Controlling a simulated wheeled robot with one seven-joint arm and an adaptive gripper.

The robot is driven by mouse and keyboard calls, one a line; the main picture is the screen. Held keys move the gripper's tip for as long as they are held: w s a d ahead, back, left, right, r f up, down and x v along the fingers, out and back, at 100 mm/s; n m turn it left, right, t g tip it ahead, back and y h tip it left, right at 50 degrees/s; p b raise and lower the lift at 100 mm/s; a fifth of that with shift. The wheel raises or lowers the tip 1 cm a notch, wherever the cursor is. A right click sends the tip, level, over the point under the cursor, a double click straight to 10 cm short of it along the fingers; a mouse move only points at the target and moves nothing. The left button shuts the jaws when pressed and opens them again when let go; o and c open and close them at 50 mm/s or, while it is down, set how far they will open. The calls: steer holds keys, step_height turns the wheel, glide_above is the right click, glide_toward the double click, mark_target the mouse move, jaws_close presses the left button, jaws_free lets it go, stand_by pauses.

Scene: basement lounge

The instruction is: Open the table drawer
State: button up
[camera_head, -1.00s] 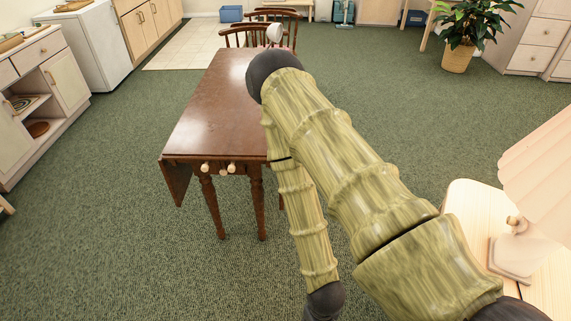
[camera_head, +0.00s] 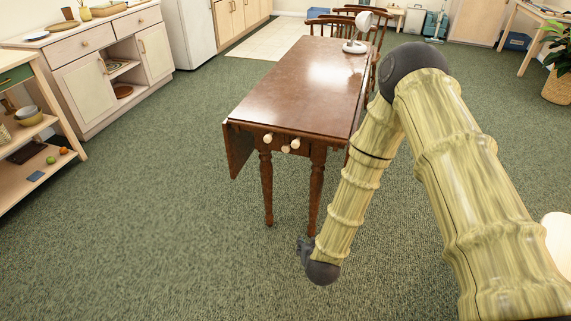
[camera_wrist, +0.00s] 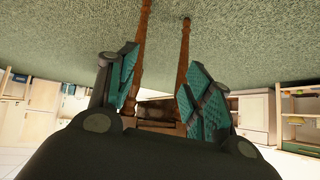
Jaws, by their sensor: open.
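The brown wooden table (camera_head: 315,85) stands ahead with its narrow end facing me and a drop leaf hanging at the left. The drawer front (camera_head: 278,140) is under the tabletop at this end, with small cream knobs (camera_head: 268,138). It looks shut. My gripper (camera_head: 304,248) is low in front of the table, below and apart from the knobs, partly hidden by my wrist. In the wrist view, which looks upside down, my gripper (camera_wrist: 158,82) has its teal-padded fingers spread and empty, with table legs (camera_wrist: 139,50) beyond them.
Chairs (camera_head: 340,25) stand behind the table, and a white lamp (camera_head: 357,42) is on its far end. Cabinets (camera_head: 95,90) and a shelf unit (camera_head: 30,125) line the left. Green carpet (camera_head: 160,210) is free in front and left of the table.

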steer(key=w+a+r+m+t+h+b, duration=0.1)
steer(key=w+a+r+t+b, duration=0.15)
steer(key=w+a+b, duration=0.4)
steer(key=w+a+r+m+t+h+b, duration=0.1)
steer(key=w+r+t+b, duration=0.15)
steer(key=w, duration=0.65)
steer(key=m+t+h+b, duration=0.3)
steer(key=m+h+b, duration=0.1)
steer(key=b, duration=0.4)
glide_toward(285, 150)
steer(key=b+x, duration=0.2)
steer(key=x, duration=0.7)
steer(key=shift+w+d+r+b, duration=0.15)
steer(key=shift+w+b, duration=0.1)
steer(key=shift+b, duration=0.1)
steer(key=shift+c, duration=0.4)
jaws_close()
